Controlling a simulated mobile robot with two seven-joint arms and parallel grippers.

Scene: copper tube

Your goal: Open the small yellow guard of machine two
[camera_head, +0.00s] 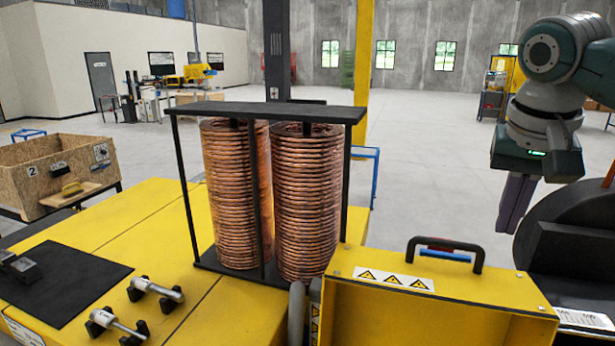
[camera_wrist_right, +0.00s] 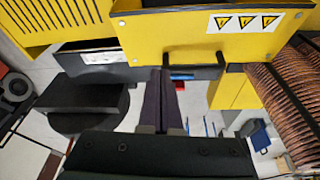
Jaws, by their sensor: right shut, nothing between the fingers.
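The small yellow guard (camera_head: 440,310) stands at the front right of the head view, with warning triangles and a black handle (camera_head: 445,243) along its top edge. In the right wrist view, the guard (camera_wrist_right: 200,25) is at the top and its handle (camera_wrist_right: 205,72) lies just beyond my fingers. My right gripper (camera_head: 511,228) points down, to the right of the handle and apart from it in the head view. Its dark fingers (camera_wrist_right: 172,75) are together and empty. I cannot tell how far the guard is raised. My left gripper is not in view.
A black rack with two copper coils (camera_head: 308,200) stands left of the guard on a yellow machine. A dark round machine part (camera_head: 570,240) is at the right edge. A wooden crate (camera_head: 60,160) stands at the left. The floor behind is largely open.

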